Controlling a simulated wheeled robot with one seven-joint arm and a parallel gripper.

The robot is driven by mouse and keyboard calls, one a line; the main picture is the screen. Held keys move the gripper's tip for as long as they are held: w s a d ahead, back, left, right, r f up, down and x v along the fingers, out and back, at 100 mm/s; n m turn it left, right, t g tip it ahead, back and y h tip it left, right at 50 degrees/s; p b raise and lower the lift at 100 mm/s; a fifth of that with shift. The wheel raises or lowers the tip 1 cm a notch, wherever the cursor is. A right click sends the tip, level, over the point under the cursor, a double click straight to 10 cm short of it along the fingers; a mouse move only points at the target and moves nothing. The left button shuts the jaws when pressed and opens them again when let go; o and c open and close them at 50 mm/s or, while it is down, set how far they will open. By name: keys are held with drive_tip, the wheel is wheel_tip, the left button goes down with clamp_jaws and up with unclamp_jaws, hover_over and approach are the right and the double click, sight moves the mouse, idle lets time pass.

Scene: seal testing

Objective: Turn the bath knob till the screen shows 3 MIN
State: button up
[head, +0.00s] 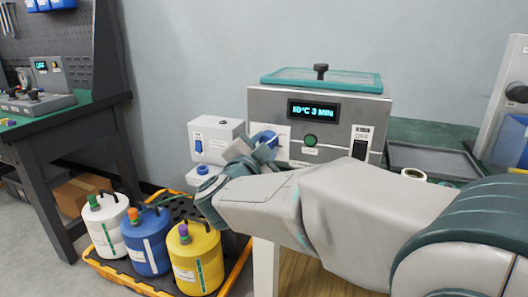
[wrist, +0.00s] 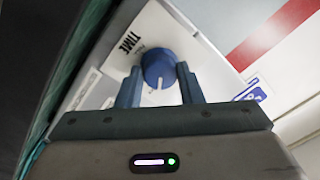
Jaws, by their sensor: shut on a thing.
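The bath (head: 330,122) is a grey metal box with a teal lid, standing on the bench in the head view. Its screen (head: 313,111) reads "50°C 3 MIN". The blue bath knob (wrist: 159,68) sits on a white plate marked "TIME" in the wrist view, with a white pointer line on its face. My gripper (wrist: 160,82) has one finger on each side of the knob and is shut on it. In the head view my gripper (head: 266,143) is at the left of the bath's front, and my arm hides part of that front.
A green button (head: 310,140) and a switch labelled OFF (head: 361,141) are on the bath's front. A white box (head: 215,140) with a blue switch stands left of it. White, blue and yellow jugs (head: 196,258) stand in a tray below. A dark tray (head: 434,159) lies at right.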

drive_tip(key=shift+m, duration=0.5)
drive_tip(key=o, duration=1)
drive_tip(key=shift+c, duration=0.2)
drive_tip(key=p+v, duration=0.3)
drive_tip(key=v, duration=1)
drive_tip(key=shift+s+a, duration=0.25)
drive_tip(key=shift+s, duration=0.1)
drive_tip(key=shift+f, duration=0.1)
